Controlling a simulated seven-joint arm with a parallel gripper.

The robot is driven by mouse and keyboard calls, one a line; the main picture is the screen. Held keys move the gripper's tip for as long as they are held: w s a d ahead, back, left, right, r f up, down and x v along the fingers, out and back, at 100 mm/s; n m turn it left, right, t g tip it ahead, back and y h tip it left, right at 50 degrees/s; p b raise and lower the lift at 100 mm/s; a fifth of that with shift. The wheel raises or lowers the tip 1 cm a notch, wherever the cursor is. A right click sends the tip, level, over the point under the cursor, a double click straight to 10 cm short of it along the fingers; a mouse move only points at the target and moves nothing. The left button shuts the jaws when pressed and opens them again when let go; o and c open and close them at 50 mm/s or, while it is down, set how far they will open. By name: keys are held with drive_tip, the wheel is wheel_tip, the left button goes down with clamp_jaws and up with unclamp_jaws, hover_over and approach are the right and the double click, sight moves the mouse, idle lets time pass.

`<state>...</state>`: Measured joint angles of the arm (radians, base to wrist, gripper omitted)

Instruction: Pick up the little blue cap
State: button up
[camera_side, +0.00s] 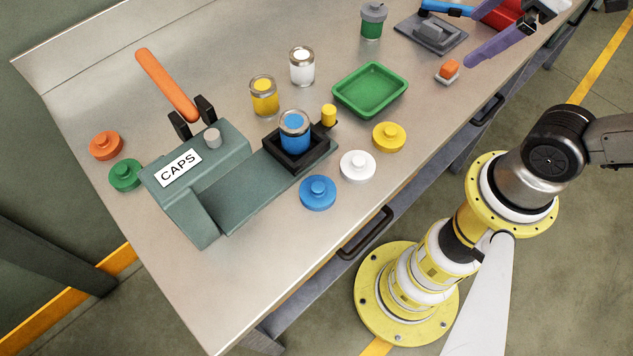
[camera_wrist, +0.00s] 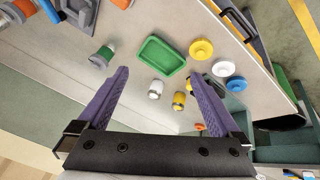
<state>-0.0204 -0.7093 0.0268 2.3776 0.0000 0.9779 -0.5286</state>
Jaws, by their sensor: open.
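The little blue cap (camera_side: 317,193) lies flat on the metal table, knob up, beside the green press near the table's front edge. It also shows in the wrist view (camera_wrist: 237,83), to the right of my right-hand finger. My gripper (camera_wrist: 158,75) is open and empty, with two purple fingers wide apart. In the side view my gripper (camera_side: 500,35) is at the top right, above the table and well away from the blue cap. Part of it is cut off by the picture's edge there.
The white cap (camera_side: 357,166) and yellow cap (camera_side: 389,137) lie near the blue one. A blue-filled can (camera_side: 295,133) stands in the press's black holder. The press (camera_side: 180,188) has a raised orange lever (camera_side: 167,85). A green tray (camera_side: 370,90) and open cans stand behind.

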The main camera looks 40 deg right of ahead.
drive_tip(key=w+a+r+n+g, duration=0.1)
drive_tip(key=w+a+r+n, duration=0.1)
drive_tip(key=w+a+n, duration=0.35)
drive_tip(key=n+g, duration=0.4)
drive_tip(key=n, duration=1.2)
hover_over(318, 187)
drive_tip(key=f, duration=1.5)
drive_tip(key=shift+s+d, duration=0.1)
drive_tip(key=shift+s, duration=0.2)
drive_tip(key=shift+w+f, duration=0.2)
drive_tip(key=shift+f, duration=1.2)
drive_tip(key=shift+w+f, duration=0.15)
drive_tip(key=shift+f, duration=1.2)
drive_tip(key=c, duration=1.2)
drive_tip(key=shift+c, duration=0.2)
drive_tip(key=shift+r, duration=0.15)
